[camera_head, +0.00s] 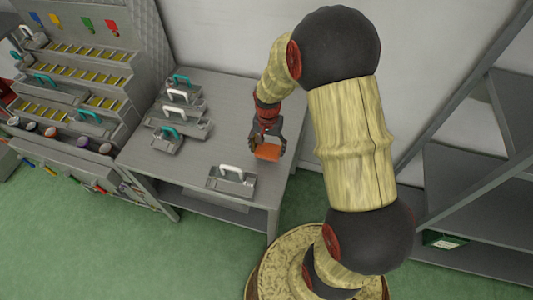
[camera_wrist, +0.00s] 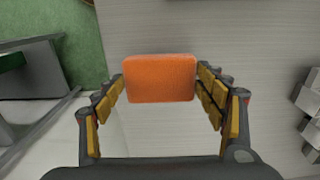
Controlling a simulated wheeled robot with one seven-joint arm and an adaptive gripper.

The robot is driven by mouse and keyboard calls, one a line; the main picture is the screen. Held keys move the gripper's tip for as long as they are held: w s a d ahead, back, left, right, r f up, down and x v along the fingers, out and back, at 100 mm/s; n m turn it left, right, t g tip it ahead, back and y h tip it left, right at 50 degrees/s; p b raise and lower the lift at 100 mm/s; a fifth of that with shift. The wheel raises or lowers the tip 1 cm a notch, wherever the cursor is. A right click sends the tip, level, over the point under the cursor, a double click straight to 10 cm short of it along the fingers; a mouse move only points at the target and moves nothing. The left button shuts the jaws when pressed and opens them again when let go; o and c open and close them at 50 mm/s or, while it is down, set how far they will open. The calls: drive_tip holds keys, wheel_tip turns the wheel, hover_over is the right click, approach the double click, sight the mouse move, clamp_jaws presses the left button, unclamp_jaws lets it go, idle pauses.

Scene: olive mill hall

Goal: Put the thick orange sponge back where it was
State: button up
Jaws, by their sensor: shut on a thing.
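The thick orange sponge (camera_head: 268,151) is between the fingers of my gripper (camera_head: 266,143) over the right part of the grey table (camera_head: 225,125). In the wrist view the sponge (camera_wrist: 160,78) spans the space between the two yellow-padded fingers of my gripper (camera_wrist: 161,85), which are shut on it at its left and right sides. I cannot tell whether the sponge touches the tabletop or is held just above it.
A grey tray with a white handle (camera_head: 232,181) stands near the table's front edge. Several handled trays (camera_head: 177,122) stand at the table's left. A stepped rack (camera_head: 75,85) is at far left, grey shelving (camera_head: 465,190) at right. The table between the trays and my gripper is clear.

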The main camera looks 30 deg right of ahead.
sight(266, 149)
drive_tip(key=shift+w+a+f+b, duration=0.15)
drive_tip(key=shift+f+b, duration=0.1)
drive_tip(key=shift+f, duration=0.7)
drive_tip(key=shift+w+f+b, duration=0.1)
drive_tip(key=shift+f+b, duration=0.1)
drive_tip(key=shift+f, duration=0.75)
drive_tip(key=shift+f, duration=0.15)
drive_tip(key=o, duration=1.1)
